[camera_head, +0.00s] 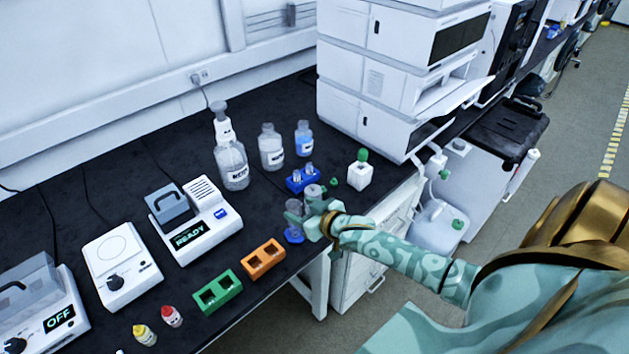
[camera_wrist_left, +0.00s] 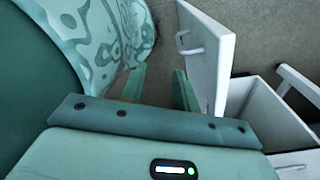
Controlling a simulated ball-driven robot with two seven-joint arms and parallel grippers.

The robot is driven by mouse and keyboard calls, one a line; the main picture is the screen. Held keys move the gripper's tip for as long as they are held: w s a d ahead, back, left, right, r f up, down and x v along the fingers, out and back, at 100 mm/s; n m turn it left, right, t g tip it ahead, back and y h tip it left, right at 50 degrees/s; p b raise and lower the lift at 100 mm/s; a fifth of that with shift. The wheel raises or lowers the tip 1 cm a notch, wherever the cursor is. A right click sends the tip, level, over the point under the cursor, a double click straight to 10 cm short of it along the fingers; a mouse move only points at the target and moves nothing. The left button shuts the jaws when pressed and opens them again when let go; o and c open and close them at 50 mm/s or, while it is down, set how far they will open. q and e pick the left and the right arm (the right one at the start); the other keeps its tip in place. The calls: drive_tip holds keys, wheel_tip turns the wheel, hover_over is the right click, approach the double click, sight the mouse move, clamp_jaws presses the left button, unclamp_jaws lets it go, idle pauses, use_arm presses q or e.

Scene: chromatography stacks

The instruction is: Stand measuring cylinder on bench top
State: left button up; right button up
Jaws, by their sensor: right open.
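The measuring cylinder (camera_head: 295,235), clear with a blue base, appears upright on the black bench top (camera_head: 262,215) near its front edge. My right gripper (camera_head: 301,219) is open at the cylinder, its fingers overlapping the cylinder's body in the head view. Whether the fingers touch it I cannot tell. My left gripper (camera_wrist_left: 158,88) shows in the left wrist view with its fingers apart and nothing between them, away from the bench top.
Behind the gripper are a blue rack (camera_head: 300,181), a green-capped white bottle (camera_head: 360,171) and a grey round object (camera_head: 313,191). An orange rack (camera_head: 263,259) and a green rack (camera_head: 218,292) lie to the left. An open white cabinet door (camera_wrist_left: 207,55) shows in the left wrist view.

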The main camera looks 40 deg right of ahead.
drive_tip(key=p+v, duration=0.1)
drive_tip(key=v, duration=0.5)
drive_tip(key=s+a+f+g+h, duration=0.1)
drive_tip(key=s+f+g, duration=0.2)
drive_tip(key=s+f, duration=0.8)
drive_tip(key=s+f+g+h, duration=0.1)
drive_tip(key=s+f+g, duration=0.45)
drive_tip(key=f, duration=0.85)
drive_tip(key=s+a+f+n+g, duration=0.1)
drive_tip(key=s+a+f, duration=0.3)
drive_tip(key=s, duration=0.8)
drive_tip(key=s+a+f+n+g+y, duration=0.1)
drive_tip(key=s+a+f+n+g, duration=0.1)
drive_tip(key=s, duration=1.1)
wheel_tip(320, 180, down, 4)
drive_tip(key=shift+s+a+r+g, duration=0.1)
drive_tip(key=shift+s+a+g, duration=0.3)
drive_tip(key=shift+a, duration=0.65)
